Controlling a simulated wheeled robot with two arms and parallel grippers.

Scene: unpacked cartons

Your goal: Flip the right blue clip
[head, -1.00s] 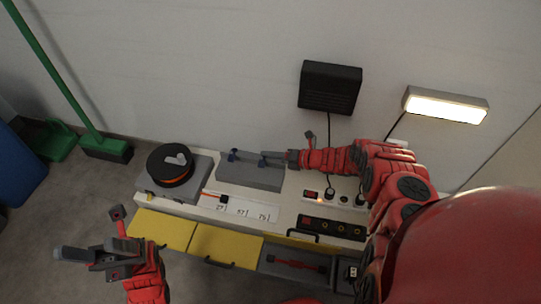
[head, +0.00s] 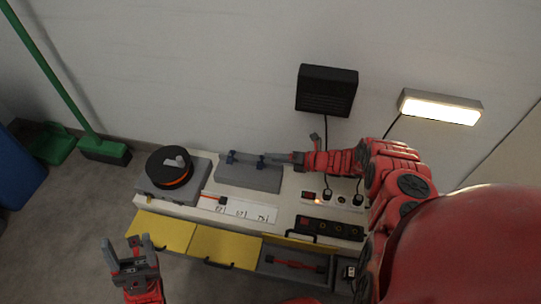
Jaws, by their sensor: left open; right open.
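Two small blue clips stand on a grey block at the back of the white bench: the left clip (head: 232,157) and the right clip (head: 261,163). The grey block (head: 248,179) lies under both. My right gripper (head: 272,158) reaches in from the right, its fingers at the right clip and partly covering it. It is open; whether the fingers touch the clip is too small to tell. My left gripper (head: 125,250) is open and empty, at the lower left in front of the yellow drawers.
A black and orange spool (head: 169,167) sits on a grey box at the bench's left. A label strip (head: 240,209), a power strip (head: 335,199) and a black socket panel (head: 330,228) lie on the bench. Yellow drawers (head: 225,246) are in front. A lit lamp (head: 440,107) is on the wall.

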